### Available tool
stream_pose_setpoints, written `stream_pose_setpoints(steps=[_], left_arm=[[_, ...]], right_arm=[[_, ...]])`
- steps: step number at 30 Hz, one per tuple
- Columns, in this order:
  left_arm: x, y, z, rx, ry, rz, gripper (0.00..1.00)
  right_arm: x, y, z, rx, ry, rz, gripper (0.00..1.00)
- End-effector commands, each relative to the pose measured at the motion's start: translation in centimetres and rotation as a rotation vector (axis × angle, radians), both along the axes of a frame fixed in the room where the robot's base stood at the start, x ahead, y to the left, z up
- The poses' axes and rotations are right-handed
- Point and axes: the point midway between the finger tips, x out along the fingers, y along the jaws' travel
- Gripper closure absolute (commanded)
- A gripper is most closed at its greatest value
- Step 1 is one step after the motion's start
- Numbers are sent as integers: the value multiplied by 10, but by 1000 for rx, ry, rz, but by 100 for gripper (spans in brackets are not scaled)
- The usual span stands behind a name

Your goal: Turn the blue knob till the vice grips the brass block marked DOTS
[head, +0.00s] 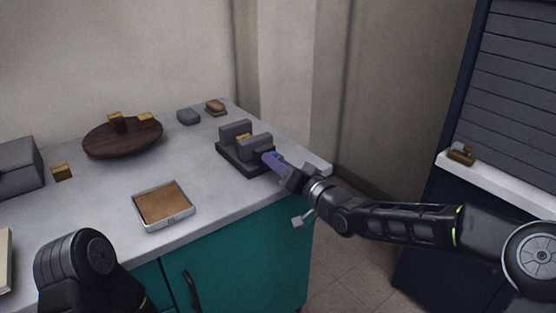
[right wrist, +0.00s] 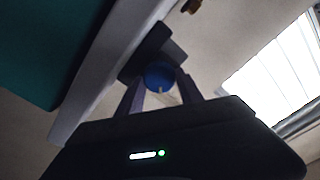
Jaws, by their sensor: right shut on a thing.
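The grey vice (head: 232,152) stands on a dark base at the right end of the counter. A brass block (head: 243,137) sits between its jaws; its marking is too small to read, and I cannot tell whether both jaws touch it. The blue knob (head: 278,155) is on the vice's near right side, mostly hidden by my right gripper (head: 272,160). In the right wrist view the knob (right wrist: 160,75) lies between the two fingers, which are shut on it. Only part of my left arm shows at the lower left; its gripper is out of view.
A metal tray with a brown lining (head: 191,213) lies left of the vice. A round dark wooden stand (head: 95,142) holds brass blocks, and another block (head: 61,172) lies nearby. A grey box (head: 22,165) stands far left. Bare counter lies between tray and vice.

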Motion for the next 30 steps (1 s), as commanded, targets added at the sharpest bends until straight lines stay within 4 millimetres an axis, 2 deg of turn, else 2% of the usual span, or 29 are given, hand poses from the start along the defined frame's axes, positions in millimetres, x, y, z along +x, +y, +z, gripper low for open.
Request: stream_pose_setpoints(steps=[15,30], left_arm=[[0,0,12,0,0,-1,37],[0,0,14,0,0,-1,37]], right_arm=[[1,-2,-2,366,267,-2,97],[1,-1,-3,487,354,-1,97]])
